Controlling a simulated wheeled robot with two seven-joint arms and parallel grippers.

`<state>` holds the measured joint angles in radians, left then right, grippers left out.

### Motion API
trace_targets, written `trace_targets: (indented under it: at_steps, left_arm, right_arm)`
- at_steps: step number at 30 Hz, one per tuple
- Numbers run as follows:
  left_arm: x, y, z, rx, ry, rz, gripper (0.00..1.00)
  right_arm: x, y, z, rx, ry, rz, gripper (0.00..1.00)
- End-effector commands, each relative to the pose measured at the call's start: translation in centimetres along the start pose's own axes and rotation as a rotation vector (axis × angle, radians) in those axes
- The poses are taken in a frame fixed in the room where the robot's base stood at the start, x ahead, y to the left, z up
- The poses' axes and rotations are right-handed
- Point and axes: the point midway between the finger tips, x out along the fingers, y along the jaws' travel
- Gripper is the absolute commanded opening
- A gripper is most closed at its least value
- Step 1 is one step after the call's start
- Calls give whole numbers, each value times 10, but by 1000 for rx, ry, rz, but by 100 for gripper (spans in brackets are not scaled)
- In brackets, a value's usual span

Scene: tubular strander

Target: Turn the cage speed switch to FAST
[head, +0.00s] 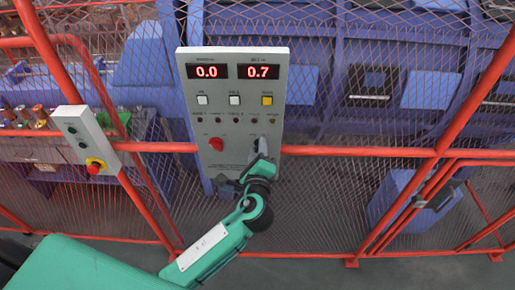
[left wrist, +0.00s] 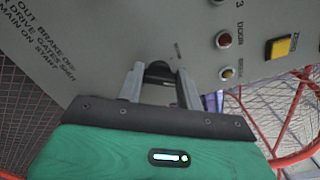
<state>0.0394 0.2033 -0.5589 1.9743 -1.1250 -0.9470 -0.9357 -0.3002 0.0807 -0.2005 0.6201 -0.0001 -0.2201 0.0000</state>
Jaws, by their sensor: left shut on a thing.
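The grey control panel (head: 235,120) stands at the centre of the head view, with red displays reading 0.0 and 0.7. A red knob (head: 216,143) is at its lower left. A black switch knob (left wrist: 158,70) shows in the left wrist view, between the fingers of my left gripper (left wrist: 160,82). In the head view my left gripper (head: 261,150) is at the panel's lower right and covers most of that knob. The gripper is shut on the knob. The label by the knob is too small to read, so I cannot tell its setting. My right gripper is out of view.
White buttons and a yellow button (head: 267,100) sit above a row of small lamps on the panel. A box with a red emergency stop button (head: 95,167) hangs to the left. Orange fence rails (head: 350,150) and mesh stand before the blue machine.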

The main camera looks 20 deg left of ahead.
Motion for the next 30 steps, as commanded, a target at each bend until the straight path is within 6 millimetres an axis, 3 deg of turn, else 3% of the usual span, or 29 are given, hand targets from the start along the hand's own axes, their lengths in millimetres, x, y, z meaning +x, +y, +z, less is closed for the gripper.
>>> trace_targets:
  at_steps: [10,11,14,24,30]
  left_arm:
    - [0,2,-1,6,2,2,14]
    - [0,2,-1,6,2,2,40]
    - [0,1,-1,5,2,2,58]
    - [-4,2,-1,4,1,1,58]
    - [-33,6,-3,1,4,3,58]
  right_arm:
    - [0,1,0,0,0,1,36]
    - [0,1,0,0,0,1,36]
    - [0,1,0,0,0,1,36]
    - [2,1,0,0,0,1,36]
    - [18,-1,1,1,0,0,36]
